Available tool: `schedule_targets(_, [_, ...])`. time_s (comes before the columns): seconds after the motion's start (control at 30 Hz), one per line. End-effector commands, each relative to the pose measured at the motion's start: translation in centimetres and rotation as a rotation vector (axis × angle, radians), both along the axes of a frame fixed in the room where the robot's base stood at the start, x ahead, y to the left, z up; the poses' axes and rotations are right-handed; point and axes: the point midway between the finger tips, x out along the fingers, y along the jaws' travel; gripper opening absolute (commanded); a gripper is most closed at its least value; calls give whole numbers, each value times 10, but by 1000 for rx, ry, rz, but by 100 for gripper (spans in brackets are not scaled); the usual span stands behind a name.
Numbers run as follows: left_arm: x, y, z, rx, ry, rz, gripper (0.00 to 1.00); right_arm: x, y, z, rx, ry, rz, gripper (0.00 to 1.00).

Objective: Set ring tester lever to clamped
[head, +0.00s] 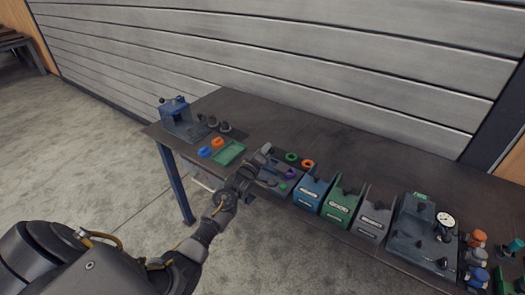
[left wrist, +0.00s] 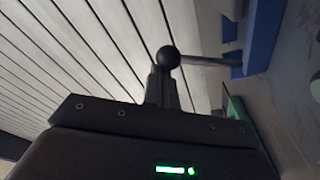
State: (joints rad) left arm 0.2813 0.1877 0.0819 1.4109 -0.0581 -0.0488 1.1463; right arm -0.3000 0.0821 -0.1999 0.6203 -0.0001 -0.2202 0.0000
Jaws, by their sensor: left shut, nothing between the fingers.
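A blue fixture (head: 182,122) stands at the far left end of the bench and appears to be the ring tester. It has small dark knobs on top. In the left wrist view a lever with a black ball knob (left wrist: 168,57) has a grey rod running right to the blue fixture (left wrist: 262,35). My left gripper (head: 264,151) is over the bench, right of the green tray and well right of the blue fixture. Its fingers (left wrist: 161,88) are shut and empty, lining up just below the ball in the wrist view. A gap between them is hard to judge.
Blue (head: 311,191), green (head: 342,203) and grey (head: 374,219) bins line the front edge. A gauge unit (head: 425,240) stands right. The bench's back is clear.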

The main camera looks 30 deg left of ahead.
Motion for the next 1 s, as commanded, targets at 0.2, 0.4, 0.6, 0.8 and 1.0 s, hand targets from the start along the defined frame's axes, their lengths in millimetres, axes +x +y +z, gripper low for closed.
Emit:
schedule_targets(0.2, [6,15,18,1,-1,-2,0,0,0,11,0,0,0,0])
schedule_targets(0.4, [-18,23,18,1,1,-8,0,0,1,5,1,-1,0,0])
schedule_targets(0.6, [-59,22,15,0,0,-7,0,1,4,-3,5,-1,-2,0])
schedule_targets(0.8, [-83,20,15,0,0,-7,0,-1,4,-8,5,1,-2,0])
schedule_targets(1.0, [-90,20,15,1,0,-7,0,-1,4,-8,5,1,-2,0])
